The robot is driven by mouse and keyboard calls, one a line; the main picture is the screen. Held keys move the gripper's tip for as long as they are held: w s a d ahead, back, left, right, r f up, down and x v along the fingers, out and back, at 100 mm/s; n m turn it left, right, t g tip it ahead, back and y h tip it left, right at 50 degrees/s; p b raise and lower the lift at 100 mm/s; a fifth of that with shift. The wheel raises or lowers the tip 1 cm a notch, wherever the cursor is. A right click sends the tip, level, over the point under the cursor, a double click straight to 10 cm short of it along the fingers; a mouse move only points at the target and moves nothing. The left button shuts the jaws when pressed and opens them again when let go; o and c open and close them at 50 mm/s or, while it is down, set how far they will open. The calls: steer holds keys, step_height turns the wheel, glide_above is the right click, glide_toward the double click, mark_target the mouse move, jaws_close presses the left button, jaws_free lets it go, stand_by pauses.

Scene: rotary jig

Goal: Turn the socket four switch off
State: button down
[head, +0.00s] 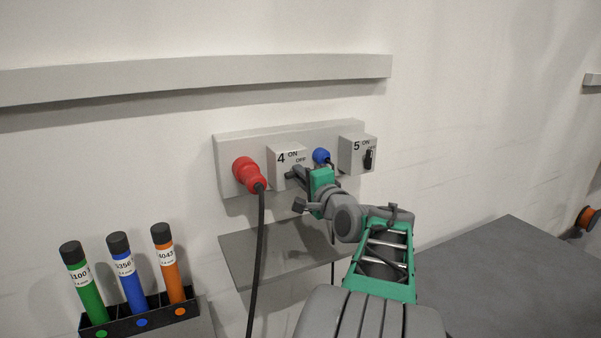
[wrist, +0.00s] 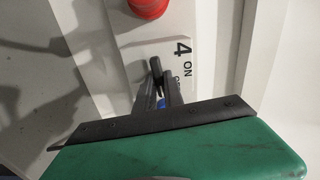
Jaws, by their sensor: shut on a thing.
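The socket four switch box (head: 275,169) is a light grey block marked 4, ON and OFF on the wall panel. It also shows in the wrist view (wrist: 155,48). My gripper (head: 293,174) reaches its front face from the right, and its fingers show in the wrist view (wrist: 160,82). The fingers are shut on the dark switch knob, just below the ON and OFF marks. The fingers cover most of the knob, so I cannot tell which way it points.
A red plug (head: 246,172) with a black cable sits left of box four. A blue plug (head: 321,156) and the socket five box (head: 354,152) are to the right. A grey shelf (head: 250,258) lies below. A rack (head: 137,319) holds green, blue and orange tubes.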

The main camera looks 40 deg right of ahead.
steer(key=shift+m, duration=0.5)
steer(key=c, duration=1.4)
jaws_free()
steer(key=shift+c, duration=0.2)
steer(key=b+v, duration=0.2)
steer(key=v, duration=0.5)
steer(key=shift+s+a, duration=0.2)
steer(key=shift+s, duration=0.15)
